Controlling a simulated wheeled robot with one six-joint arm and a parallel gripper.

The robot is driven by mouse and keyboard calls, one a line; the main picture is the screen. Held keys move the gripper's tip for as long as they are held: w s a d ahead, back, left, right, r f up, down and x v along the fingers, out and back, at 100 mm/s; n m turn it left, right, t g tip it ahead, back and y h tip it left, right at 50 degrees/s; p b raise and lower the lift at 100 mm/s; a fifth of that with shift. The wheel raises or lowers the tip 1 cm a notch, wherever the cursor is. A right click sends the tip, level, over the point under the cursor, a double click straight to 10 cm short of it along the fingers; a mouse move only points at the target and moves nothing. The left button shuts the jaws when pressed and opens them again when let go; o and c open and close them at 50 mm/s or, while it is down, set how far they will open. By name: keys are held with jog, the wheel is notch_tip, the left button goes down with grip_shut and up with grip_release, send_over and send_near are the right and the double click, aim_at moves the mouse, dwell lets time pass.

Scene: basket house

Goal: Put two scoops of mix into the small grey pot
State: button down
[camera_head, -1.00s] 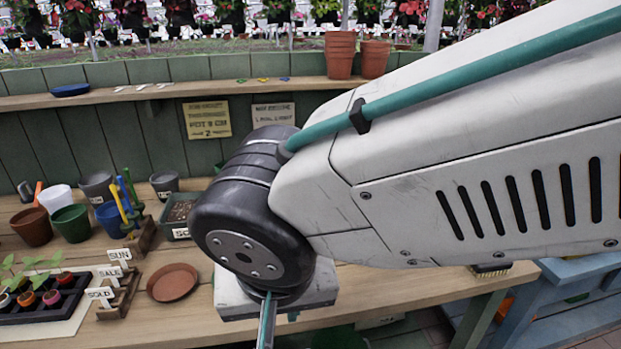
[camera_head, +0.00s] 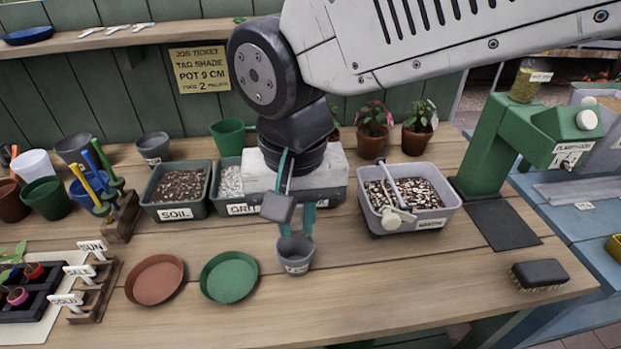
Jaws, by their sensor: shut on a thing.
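The small grey pot (camera_head: 296,258), with a small label too blurred to read, is upright at the front middle of the bench. My gripper (camera_head: 296,230), with teal fingers, is above it and shut on its rim. I cannot tell whether the pot touches the bench. The tub of mix (camera_head: 440,204) is light grey and stands to the right of the gripper, filled with a brown and white speckled mix. A pale scoop (camera_head: 397,216) lies in it, its handle reaching over the mix.
A soil tub (camera_head: 174,212) and a partly hidden gravel tub (camera_head: 230,208) stand left. A terracotta saucer (camera_head: 155,280) and a green saucer (camera_head: 229,278) lie in front. A green dispenser (camera_head: 490,145) and a brush (camera_head: 539,273) stand right.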

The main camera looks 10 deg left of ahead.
jog(key=w+g, duration=0.2)
jog(key=w+a+g+h, duration=0.1)
jog(key=g, duration=0.1)
jog(key=shift+w+g, duration=0.35)
jog(key=shift+g, duration=0.05)
jog(key=w+g, duration=0.2)
jog(key=w+g+h, duration=0.1)
jog(key=g, duration=0.1)
jog(key=shift+a+r, duration=0.35)
dwell(0.4)
